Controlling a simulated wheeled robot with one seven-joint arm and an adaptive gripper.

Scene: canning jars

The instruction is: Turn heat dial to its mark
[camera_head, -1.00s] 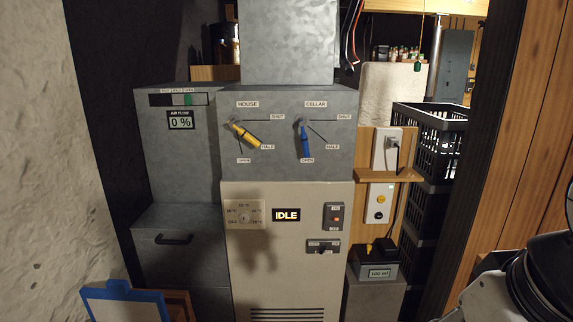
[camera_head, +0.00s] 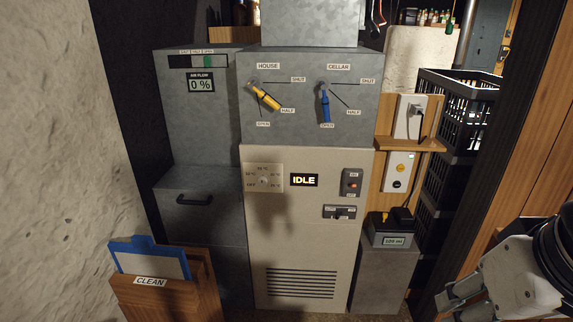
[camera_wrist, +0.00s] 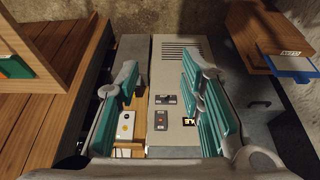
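The heat dial (camera_head: 263,179) is a small round knob on a beige plate with temperature marks around it. It sits on the upper left of the pale furnace front (camera_head: 300,235), left of the lit IDLE display (camera_head: 304,180). I cannot read exactly where its pointer stands. My gripper (camera_head: 463,300) is at the lower right in the head view, well away from the dial. In the wrist view my gripper (camera_wrist: 165,105) has its teal-padded fingers wide apart with nothing between them. The dial is not clearly visible there; the right finger covers part of the furnace front.
A yellow lever (camera_head: 265,97) and a blue lever (camera_head: 325,105) are on the grey duct box above. A red-lit switch (camera_head: 351,183) and a slider switch (camera_head: 339,212) are right of the display. A wooden CLEAN box (camera_head: 165,298) stands at lower left. Black crates (camera_head: 455,110) stand at right.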

